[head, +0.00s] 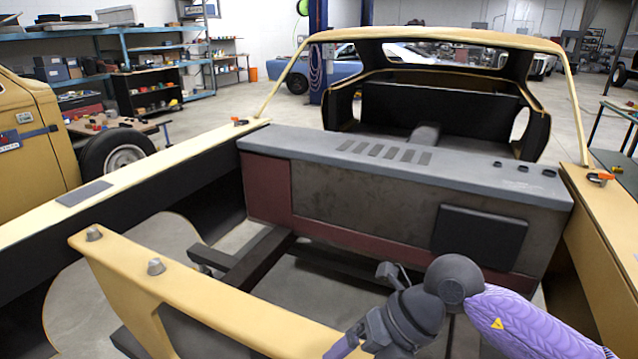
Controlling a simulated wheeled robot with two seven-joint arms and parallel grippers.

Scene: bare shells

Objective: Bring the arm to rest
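My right arm (535,318) has a purple sleeve and comes in from the lower right. It bends at a dark round joint (455,279) in front of the engine bay's back wall. Beyond the joint is a dark hand part, and a purple piece of my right gripper (346,344) points to the lower left, near the yellow front panel. The bottom edge of the picture cuts this area, so its opening does not show. I see nothing held. My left arm and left gripper do not show.
A bare yellow car shell surrounds the arm, with a grey firewall (350,210), side fenders (130,175) and a front crosspiece (200,290) with two grey knobs. Orange-handled clamps (600,178) sit on the fenders. Shelves and another yellow vehicle (30,160) stand at left.

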